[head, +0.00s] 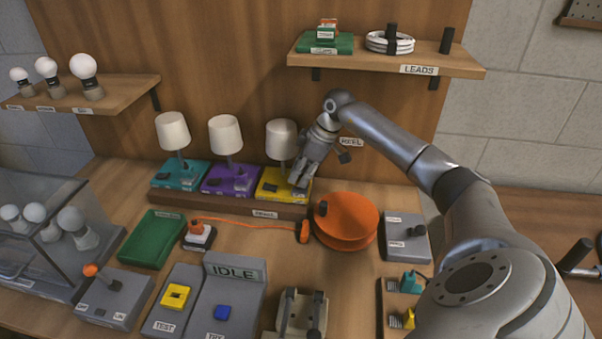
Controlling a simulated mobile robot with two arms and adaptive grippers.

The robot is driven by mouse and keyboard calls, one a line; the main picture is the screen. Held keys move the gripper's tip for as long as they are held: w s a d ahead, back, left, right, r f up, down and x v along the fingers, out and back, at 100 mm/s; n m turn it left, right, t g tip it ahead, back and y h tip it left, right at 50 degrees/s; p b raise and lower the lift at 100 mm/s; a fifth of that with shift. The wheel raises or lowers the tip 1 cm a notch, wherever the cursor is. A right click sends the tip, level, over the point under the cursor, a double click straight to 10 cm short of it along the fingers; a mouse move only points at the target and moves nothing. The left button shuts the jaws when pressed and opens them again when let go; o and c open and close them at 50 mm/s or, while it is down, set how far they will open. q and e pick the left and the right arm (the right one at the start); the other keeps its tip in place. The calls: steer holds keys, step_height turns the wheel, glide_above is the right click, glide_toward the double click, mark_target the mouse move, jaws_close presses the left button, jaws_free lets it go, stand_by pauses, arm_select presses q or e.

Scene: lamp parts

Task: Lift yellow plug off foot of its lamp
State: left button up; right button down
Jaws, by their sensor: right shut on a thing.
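The yellow lamp foot (268,187) stands at the right end of the row of lamps on the wooden plinth. Its white shade (281,138) is upright above it. My right gripper (298,183) reaches down from the upper right onto the right part of this foot, beside the shade. Its fingers are shut on the yellow plug, which they hide almost wholly. I cannot tell whether the plug touches the foot. My left gripper is not in view.
A purple lamp foot (230,181) and a teal one (181,174) stand to the left. An orange reel (346,221) is in front to the right. An orange cable (250,222) crosses the bench. The leads shelf (455,63) hangs above my right arm.

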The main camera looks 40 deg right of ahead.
steer(key=shift+r+p, duration=2.45)
steer(key=shift+r, duration=0.05)
